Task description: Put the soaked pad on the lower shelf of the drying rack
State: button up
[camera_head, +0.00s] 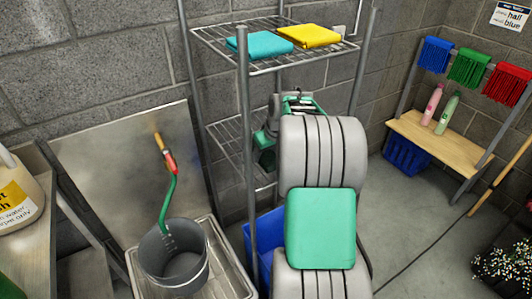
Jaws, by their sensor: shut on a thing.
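The drying rack (243,150) is a grey metal frame with wire shelves. Its lower shelf (222,132) shows only at the left; my arm hides much of the rest. My gripper (265,143) is small in view behind my arm, at about the height of the lower shelf. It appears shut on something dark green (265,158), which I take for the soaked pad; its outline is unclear. I cannot tell whether it touches the shelf. A teal pad (258,45) and a yellow pad (309,36) lie side by side on the upper shelf (215,33).
A blue bin (265,240) is under the rack. A wooden bench (440,145) with bottles is at the right. Floor between rack and bench is largely clear.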

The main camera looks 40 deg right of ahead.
jog(key=shift+f, duration=0.1)
jog(key=o, duration=1.4)
jog(key=shift+v, duration=3.9)
